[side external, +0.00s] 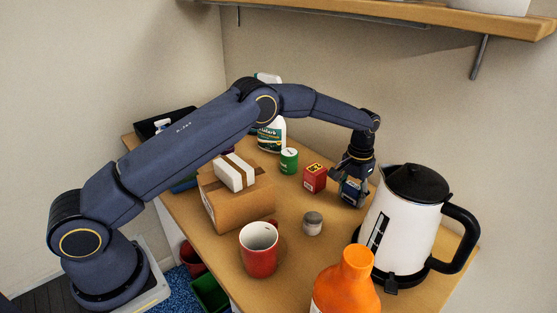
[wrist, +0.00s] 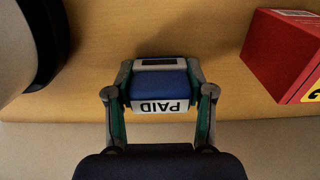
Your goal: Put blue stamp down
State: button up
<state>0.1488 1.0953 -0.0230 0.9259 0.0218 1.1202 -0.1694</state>
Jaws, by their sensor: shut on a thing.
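The blue stamp (wrist: 160,84) has a white label reading "PAID", upside down in the wrist view. My gripper (wrist: 160,95) is shut on it, with one finger against each side. In the side external view the stamp (side external: 351,190) is partly hidden by my gripper (side external: 352,178), at the right of the table between a red box and a kettle. The stamp is at or just above the wooden tabletop (side external: 285,211); I cannot tell whether it touches.
The white and black kettle (side external: 405,225) stands close on the right. The red box (side external: 315,178) is close on the left, with a green can (side external: 289,161) beyond it. A small grey-lidded jar (side external: 312,223), a red mug (side external: 259,250) and an orange bottle (side external: 346,285) stand nearer the camera.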

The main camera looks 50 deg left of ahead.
aim_at(353, 185)
jog(key=shift+f, duration=0.15)
jog(key=o, duration=1.2)
jog(key=shift+c, duration=0.2)
notch_tip(353, 185, up, 12)
jog(key=shift+r, duration=0.2)
jog(key=s+a+r+t, duration=0.2)
jog(key=s+a+r, duration=0.1)
jog(key=s, duration=0.9)
jog(key=s+a+r+t, duration=0.1)
jog(key=s+a+r, duration=0.2)
jog(key=s, duration=0.9)
jog(key=s+a+r+t, duration=0.2)
jog(key=s+r, duration=0.3)
jog(key=s, duration=0.8)
jog(key=shift+a+r+t, duration=0.25)
jog(key=shift+a+t, duration=0.05)
jog(key=shift+a, duration=0.3)
